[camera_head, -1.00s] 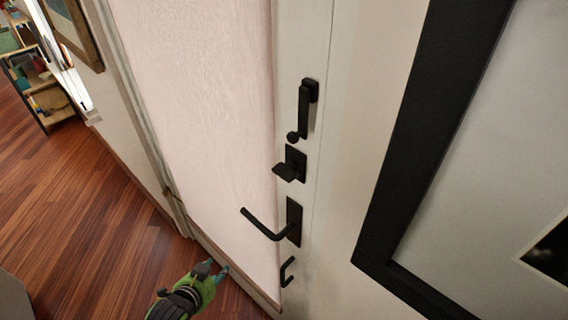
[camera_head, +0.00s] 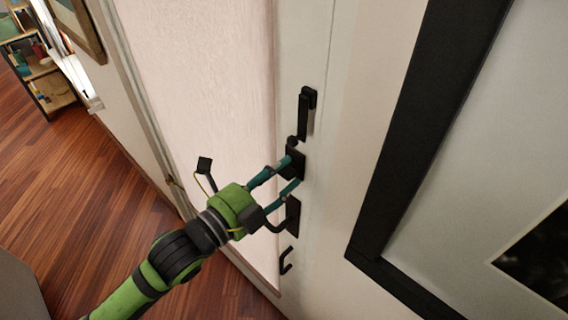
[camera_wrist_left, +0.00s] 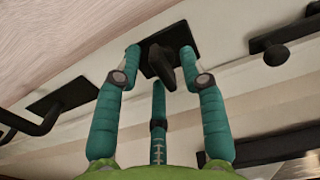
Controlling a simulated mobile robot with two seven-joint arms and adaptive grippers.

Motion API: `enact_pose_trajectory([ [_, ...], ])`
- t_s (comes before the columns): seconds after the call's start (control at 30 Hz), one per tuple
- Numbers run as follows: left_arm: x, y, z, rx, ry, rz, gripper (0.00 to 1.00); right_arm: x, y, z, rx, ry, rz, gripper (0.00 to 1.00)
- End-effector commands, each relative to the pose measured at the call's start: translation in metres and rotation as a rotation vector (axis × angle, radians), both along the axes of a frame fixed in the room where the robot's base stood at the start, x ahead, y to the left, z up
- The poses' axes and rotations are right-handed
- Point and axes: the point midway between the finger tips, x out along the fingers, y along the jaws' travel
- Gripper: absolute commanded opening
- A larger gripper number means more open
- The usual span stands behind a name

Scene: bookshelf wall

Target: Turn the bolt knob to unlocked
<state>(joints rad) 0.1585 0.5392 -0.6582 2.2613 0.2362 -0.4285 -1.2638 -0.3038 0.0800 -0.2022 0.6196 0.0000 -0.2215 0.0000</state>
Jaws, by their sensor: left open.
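The bolt knob (camera_wrist_left: 163,72) is a dark thumb-turn on a square black plate (camera_wrist_left: 172,36) on the door edge; the plate also shows in the head view (camera_head: 299,160). My left gripper (camera_head: 291,172) has green and teal fingers and reaches the plate from the lower left. In the left wrist view my left gripper (camera_wrist_left: 160,53) is open, with a fingertip on either side of the knob and a third finger below. I cannot tell whether any finger touches the knob. In the head view the fingers hide most of the knob. My right gripper is in neither view.
A black lever handle (camera_head: 293,213) is just below the bolt, partly behind my gripper. A black latch bar (camera_head: 305,112) is above it and a small hook (camera_head: 286,262) below. A large black frame (camera_head: 400,150) stands to the right. Wooden floor lies at left.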

Motion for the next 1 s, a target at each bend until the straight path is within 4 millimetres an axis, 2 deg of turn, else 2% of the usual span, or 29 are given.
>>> enact_pose_trajectory([
  [0.13, 0.0083, -0.0086, 0.0010, -0.001, 0.001, 0.000, 0.41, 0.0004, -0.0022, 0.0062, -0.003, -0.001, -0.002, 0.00],
  [0.4, 0.0098, -0.0101, -0.0009, 0.001, 0.001, 0.000, 0.41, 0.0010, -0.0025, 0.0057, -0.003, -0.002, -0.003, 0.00],
  [0.43, 0.0099, -0.0100, -0.0008, 0.000, 0.001, 0.000, 0.37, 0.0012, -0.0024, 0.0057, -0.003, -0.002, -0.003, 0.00],
  [0.47, 0.0098, -0.0100, -0.0008, 0.000, 0.001, 0.000, 0.25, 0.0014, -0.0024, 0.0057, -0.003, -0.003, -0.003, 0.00],
  [0.5, 0.0098, -0.0100, -0.0008, 0.000, 0.001, 0.000, 0.09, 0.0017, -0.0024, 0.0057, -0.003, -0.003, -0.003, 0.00],
  [0.53, 0.0099, -0.0099, -0.0009, 0.001, 0.002, 0.000, 0.00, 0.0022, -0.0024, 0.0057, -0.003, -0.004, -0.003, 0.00],
  [1.0, 0.0096, -0.0098, -0.0027, -0.040, 0.054, 0.002, 0.00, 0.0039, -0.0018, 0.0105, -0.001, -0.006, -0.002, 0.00],
])
